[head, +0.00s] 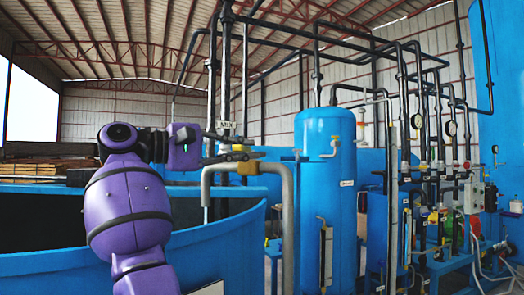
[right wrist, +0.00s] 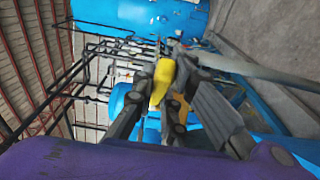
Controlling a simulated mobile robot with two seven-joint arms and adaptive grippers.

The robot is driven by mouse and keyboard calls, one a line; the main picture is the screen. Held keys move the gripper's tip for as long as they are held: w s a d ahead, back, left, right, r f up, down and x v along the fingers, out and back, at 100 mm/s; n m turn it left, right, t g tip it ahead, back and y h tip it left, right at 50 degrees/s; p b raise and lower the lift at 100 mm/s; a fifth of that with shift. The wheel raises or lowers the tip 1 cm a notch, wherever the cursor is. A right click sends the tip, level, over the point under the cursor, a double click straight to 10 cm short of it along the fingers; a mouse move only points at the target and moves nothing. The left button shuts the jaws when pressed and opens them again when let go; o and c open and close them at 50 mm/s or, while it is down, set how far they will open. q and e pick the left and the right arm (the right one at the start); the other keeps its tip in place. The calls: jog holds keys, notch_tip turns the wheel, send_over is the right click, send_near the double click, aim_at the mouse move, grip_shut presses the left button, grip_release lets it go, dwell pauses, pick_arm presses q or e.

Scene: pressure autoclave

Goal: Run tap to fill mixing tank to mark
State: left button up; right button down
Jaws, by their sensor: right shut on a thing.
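The grey tap pipe (head: 288,215) rises beside the open blue mixing tank (head: 120,268) and bends over its rim, with its spout pointing down inside. A short pale streak shows under the spout; I cannot tell whether it is running water. A yellow tap handle (head: 247,168) sits on the pipe. My right gripper (head: 243,154) reaches it from the left. In the right wrist view the yellow handle (right wrist: 163,82) lies between the fingers of my right gripper (right wrist: 165,85), which are shut on it. The tank's mark and the water level are hidden. My left gripper is out of view.
A tall blue vessel (head: 326,190) stands right of the tap. Further right are black pipes, gauges (head: 417,121) and a grey control box (head: 474,197). Stacked planks (head: 45,168) lie behind the tank at the left. Black overhead pipes run above.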

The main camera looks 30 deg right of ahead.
jog(key=c, duration=1.8)
grip_release()
jog(key=shift+o, duration=0.2)
jog(key=shift+a, duration=0.15)
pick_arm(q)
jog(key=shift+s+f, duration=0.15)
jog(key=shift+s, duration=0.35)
pick_arm(e)
jog(key=a, duration=1.1)
jog(key=shift+w+a, duration=0.3)
jog(key=shift+a, duration=0.1)
